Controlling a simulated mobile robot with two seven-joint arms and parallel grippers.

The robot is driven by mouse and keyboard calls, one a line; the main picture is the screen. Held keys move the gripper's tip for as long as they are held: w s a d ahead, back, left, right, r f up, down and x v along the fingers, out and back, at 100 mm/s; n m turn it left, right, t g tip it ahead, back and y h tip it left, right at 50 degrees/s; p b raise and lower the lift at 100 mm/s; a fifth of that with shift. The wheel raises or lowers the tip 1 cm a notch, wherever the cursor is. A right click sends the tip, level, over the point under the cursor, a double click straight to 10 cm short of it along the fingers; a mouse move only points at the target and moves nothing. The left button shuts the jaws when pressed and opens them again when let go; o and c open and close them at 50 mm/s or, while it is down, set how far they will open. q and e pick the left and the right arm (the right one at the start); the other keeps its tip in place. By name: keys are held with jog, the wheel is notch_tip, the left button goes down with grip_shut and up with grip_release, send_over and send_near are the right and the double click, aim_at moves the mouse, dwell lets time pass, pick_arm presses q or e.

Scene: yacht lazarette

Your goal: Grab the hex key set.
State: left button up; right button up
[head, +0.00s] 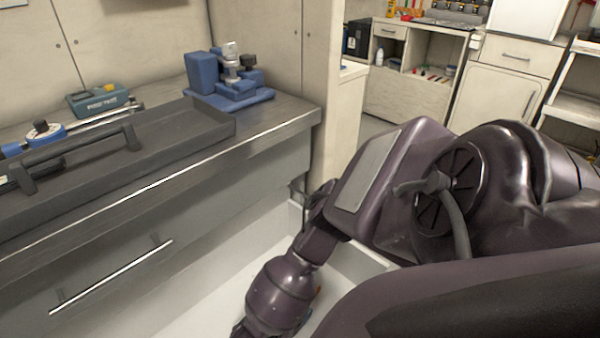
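I cannot pick out the hex key set with certainty. A small teal case-like object (97,98) with a yellow part on top lies at the back of the grey worktop at the left; its lettering is too small to read, and I cannot tell whether it is the set. My purple arm fills the right and lower middle of the head view, bending down in front of the drawers. No gripper fingers show; both grippers are out of view.
A dark tray (190,128) with a raised handle lies along the worktop (285,112). A blue vise-like tool (228,80) stands at its far right end. A blue round part with a black knob (42,130) is behind the tray. Drawers (150,240) sit below.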

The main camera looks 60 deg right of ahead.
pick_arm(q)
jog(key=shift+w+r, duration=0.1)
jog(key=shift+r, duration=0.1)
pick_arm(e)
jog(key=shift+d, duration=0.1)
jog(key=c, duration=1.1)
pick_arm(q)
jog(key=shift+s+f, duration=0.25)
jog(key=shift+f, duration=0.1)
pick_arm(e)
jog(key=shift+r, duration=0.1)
